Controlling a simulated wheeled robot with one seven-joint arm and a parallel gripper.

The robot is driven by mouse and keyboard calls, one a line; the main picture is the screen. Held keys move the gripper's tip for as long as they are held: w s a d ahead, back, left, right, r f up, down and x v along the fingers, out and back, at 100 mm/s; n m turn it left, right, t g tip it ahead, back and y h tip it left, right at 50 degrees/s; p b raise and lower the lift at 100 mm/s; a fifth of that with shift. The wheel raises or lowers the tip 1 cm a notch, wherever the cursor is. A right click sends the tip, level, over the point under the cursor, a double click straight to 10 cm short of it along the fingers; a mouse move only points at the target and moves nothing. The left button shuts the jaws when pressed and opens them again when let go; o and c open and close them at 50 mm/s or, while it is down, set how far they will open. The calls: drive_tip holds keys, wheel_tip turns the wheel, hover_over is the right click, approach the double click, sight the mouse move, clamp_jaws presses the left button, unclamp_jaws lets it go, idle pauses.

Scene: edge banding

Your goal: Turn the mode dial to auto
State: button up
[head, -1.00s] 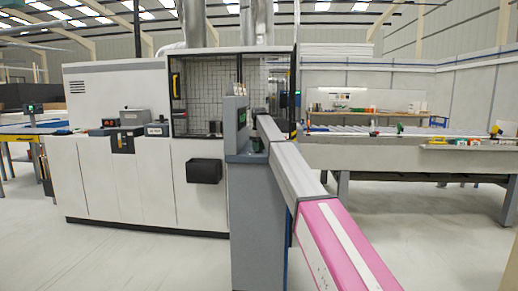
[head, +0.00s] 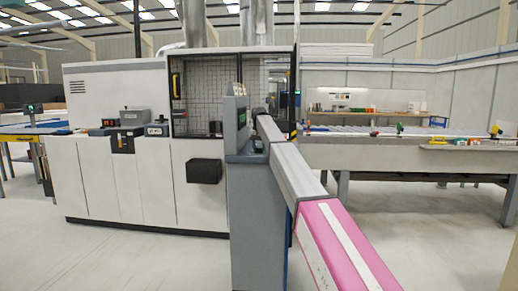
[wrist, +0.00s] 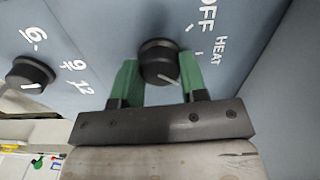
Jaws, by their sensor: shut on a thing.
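The mode dial (wrist: 152,50) is a round black knob on a blue-grey panel in the wrist view. White labels OFF and HEAT stand to its upper right. Its white pointer line slants toward the lower right of the picture, between the fingers. My gripper (wrist: 158,78) has its green fingers on both sides of the dial and is shut on it. Any AUTO label is not visible; the gripper covers the panel below the dial. In the head view the grey control pedestal (head: 257,215) stands in the middle, and my arm hides the dial.
A second black dial (wrist: 30,74) with the numbers 6, 9 and 12 sits left of the mode dial. The white edge banding machine (head: 110,185) is behind the pedestal at left. A roller conveyor (head: 400,152) runs at right. The floor at front left is clear.

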drive_tip(key=shift+m, duration=0.5)
drive_tip(key=o, duration=0.9)
wheel_tip(320, 180, up, 11)
drive_tip(key=shift+f, duration=0.1)
idle(0.3)
